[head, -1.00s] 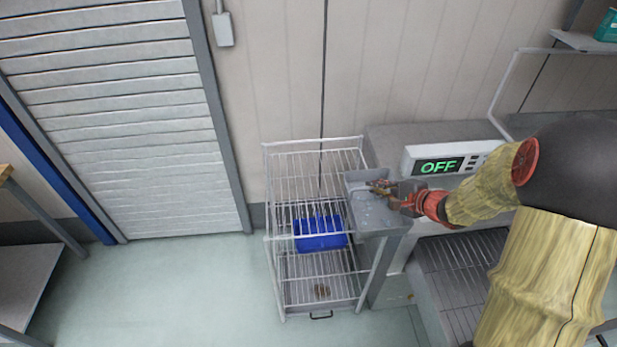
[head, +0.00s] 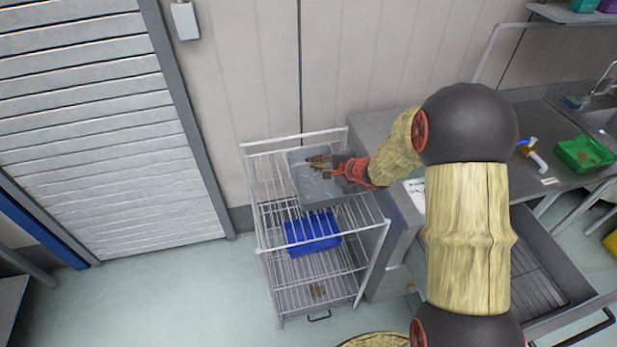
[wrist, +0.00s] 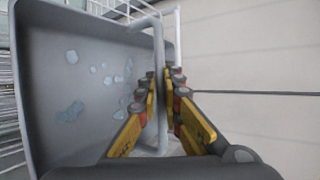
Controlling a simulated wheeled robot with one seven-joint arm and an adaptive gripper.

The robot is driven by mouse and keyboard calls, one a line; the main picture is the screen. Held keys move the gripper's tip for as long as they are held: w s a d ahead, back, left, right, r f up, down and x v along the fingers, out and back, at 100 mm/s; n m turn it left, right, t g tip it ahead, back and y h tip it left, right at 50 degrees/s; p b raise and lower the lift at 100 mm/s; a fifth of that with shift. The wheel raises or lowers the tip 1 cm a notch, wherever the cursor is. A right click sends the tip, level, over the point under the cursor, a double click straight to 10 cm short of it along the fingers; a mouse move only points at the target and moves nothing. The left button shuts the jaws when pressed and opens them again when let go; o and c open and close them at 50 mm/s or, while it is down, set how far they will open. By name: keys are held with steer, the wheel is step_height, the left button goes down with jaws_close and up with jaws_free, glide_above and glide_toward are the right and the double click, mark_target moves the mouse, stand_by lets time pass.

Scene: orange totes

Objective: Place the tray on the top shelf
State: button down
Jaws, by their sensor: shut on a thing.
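A grey tray (head: 318,186) with pale spots inside is at the top level of the white wire rack (head: 262,240) in the head view. My gripper (head: 335,170) is shut on the tray's right side.
A blue bin (head: 313,232) sits on a lower shelf of the rack. A grey counter stands right of the rack, with an open drawer (head: 540,265) below. A green tray (head: 585,154) lies on the counter at right. A grey shutter door (head: 95,120) is at left.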

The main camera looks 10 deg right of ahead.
mark_target(310, 179)
steer(key=w+f, duration=0.1)
steer(key=a+f, duration=0.1)
steer(key=shift+w+a+f+b, duration=0.2)
steer(key=shift+w+f+b, duration=0.2)
steer(key=f, duration=0.1)
steer(key=f+b, duration=0.2)
steer(key=shift+w+a+f, duration=0.2)
steer(key=shift+w+f, duration=0.1)
steer(key=shift+f, duration=0.1)
steer(key=shift+r, duration=0.15)
steer(key=c, duration=2)
jaws_free()
steer(key=shift+f, duration=0.2)
steer(key=shift+o, duration=0.2)
steer(key=shift+r, duration=0.1)
